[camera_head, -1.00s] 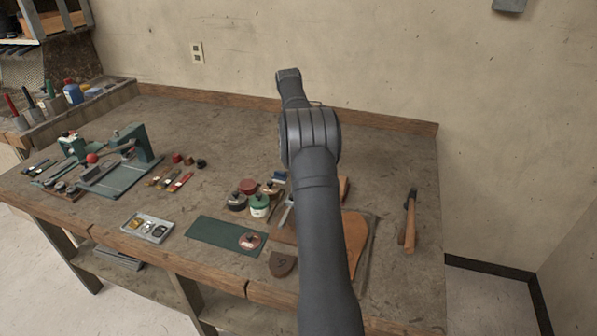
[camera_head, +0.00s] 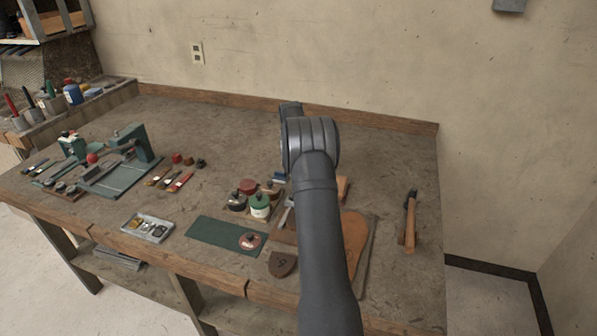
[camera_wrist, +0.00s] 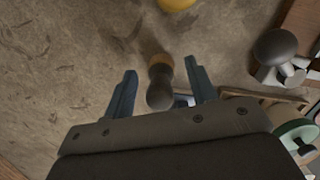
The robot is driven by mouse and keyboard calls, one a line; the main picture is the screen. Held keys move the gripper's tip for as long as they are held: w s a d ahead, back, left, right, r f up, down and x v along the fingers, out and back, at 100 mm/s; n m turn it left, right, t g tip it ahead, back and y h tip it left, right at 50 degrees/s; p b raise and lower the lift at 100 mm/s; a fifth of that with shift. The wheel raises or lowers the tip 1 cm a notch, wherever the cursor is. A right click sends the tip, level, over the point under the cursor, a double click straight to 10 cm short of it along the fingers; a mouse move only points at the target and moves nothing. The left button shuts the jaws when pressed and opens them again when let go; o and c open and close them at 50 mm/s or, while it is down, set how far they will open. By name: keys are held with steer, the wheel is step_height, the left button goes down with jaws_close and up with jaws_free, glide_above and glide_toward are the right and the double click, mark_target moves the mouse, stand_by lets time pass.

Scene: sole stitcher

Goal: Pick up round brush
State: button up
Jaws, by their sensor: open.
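In the wrist view, what looks like the round brush (camera_wrist: 160,92), a small piece with a dark rounded end and an orange-brown band, stands on the bench between my fingers. My gripper (camera_wrist: 161,76) is open, with one blue finger on each side of it and gaps visible on both sides. I cannot tell how far the fingertips are above the bench. In the head view, my arm hides both the gripper and this piece.
A dark round-headed tool (camera_wrist: 275,46) and a green-lidded jar (camera_wrist: 296,134) are to the right in the wrist view. A yellow object (camera_wrist: 177,3) shows at its top edge. In the head view, a hammer (camera_head: 410,222) lies right of leather pieces (camera_head: 355,240).

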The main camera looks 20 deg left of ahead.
steer(key=c, duration=1.1)
step_height(320, 180, up, 10)
